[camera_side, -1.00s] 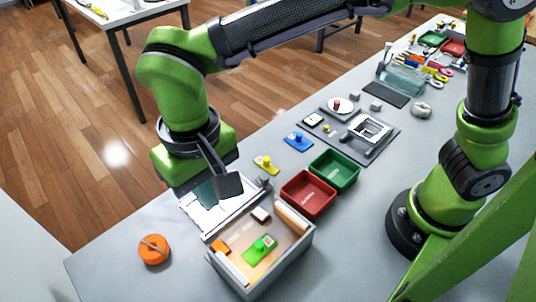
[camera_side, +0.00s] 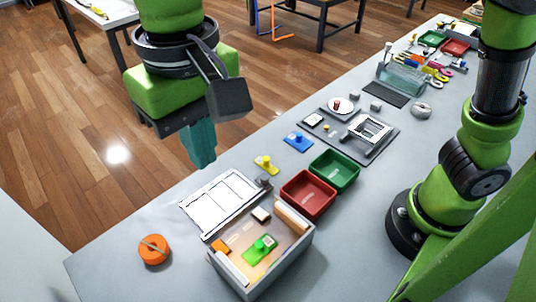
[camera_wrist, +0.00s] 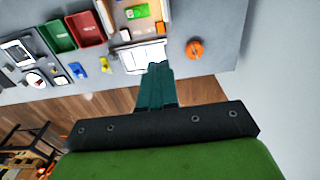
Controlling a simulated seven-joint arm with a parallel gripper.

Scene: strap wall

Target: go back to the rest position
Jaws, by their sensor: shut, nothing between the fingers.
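My gripper (camera_side: 203,160) hangs in the air in the side view, above the table's far left edge and behind the white panel. Its teal fingers point down and are together, with nothing between them. In the wrist view my gripper (camera_wrist: 157,70) shows its teal fingers closed, and the white panel (camera_wrist: 138,58) lies beyond their tips. In the side view the white panel (camera_side: 220,204) lies beside the open box (camera_side: 287,262). The gripper touches nothing that I can see.
The box holds a green piece (camera_side: 260,249) and other small blocks. An orange round item (camera_side: 154,250) stands at the left. Red (camera_side: 308,194) and green (camera_side: 334,170) trays, a yellow piece (camera_side: 266,165) and a blue piece (camera_side: 298,141) stand to the right. Air around the gripper looks free.

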